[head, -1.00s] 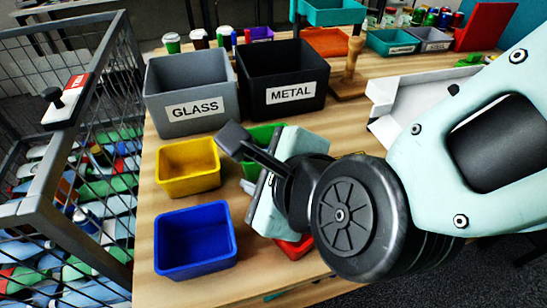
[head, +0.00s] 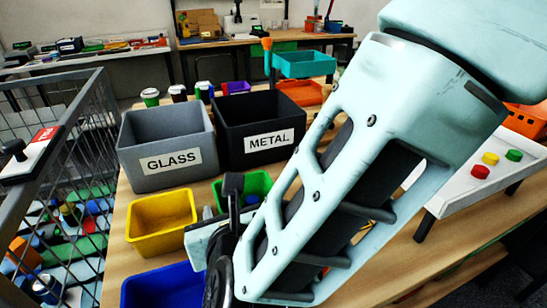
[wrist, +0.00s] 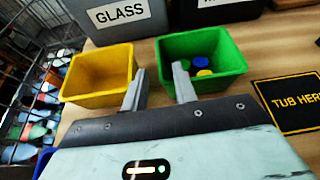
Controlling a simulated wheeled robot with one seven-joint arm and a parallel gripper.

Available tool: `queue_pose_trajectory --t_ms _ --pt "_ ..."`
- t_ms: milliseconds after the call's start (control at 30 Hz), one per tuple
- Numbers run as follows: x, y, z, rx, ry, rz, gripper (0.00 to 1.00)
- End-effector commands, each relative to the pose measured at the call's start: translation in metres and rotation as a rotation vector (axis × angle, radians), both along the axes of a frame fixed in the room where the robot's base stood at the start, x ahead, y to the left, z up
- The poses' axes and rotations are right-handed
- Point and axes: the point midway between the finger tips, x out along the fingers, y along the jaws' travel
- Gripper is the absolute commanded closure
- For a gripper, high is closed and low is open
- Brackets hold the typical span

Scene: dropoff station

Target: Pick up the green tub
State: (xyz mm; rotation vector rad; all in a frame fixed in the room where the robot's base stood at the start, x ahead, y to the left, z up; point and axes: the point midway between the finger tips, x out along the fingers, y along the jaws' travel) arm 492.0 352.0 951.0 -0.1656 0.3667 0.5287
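The green tub (wrist: 222,80) stands on the wooden table, right of the yellow tub, with blue, yellow and green caps inside. In the head view the green tub (head: 265,184) is partly hidden behind my arm and gripper. My gripper (wrist: 158,82) is open and empty. In the head view my gripper (head: 225,200) is seen side-on and mostly covered by my arm.
The yellow tub (head: 160,236) and blue tub (head: 165,288) stand at left. Behind are a grey GLASS bin (head: 150,180) and a black METAL bin (head: 230,152). A black mat marked TUB HERE (wrist: 293,100) lies right of the green tub. A wire cage (head: 60,140) borders the table.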

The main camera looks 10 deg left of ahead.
Motion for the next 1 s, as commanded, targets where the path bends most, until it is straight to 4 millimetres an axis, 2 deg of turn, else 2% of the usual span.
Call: queue_pose_trajectory --t_ms 100,333,600,933,967,1000 --pt "0.011 0.007 -0.005 0.0 0.0 0.0 0.72" --pt "0.024 0.014 -0.011 -0.001 0.0 0.001 0.72" --pt "0.056 0.033 -0.026 -0.001 0.0 0.001 0.72" --pt "0.062 0.036 -0.03 0.0 -0.001 0.001 0.72" --pt "0.062 0.036 -0.03 -0.001 -0.002 0.002 0.75" --pt "0.062 0.036 -0.03 -0.001 -0.002 0.002 0.86"
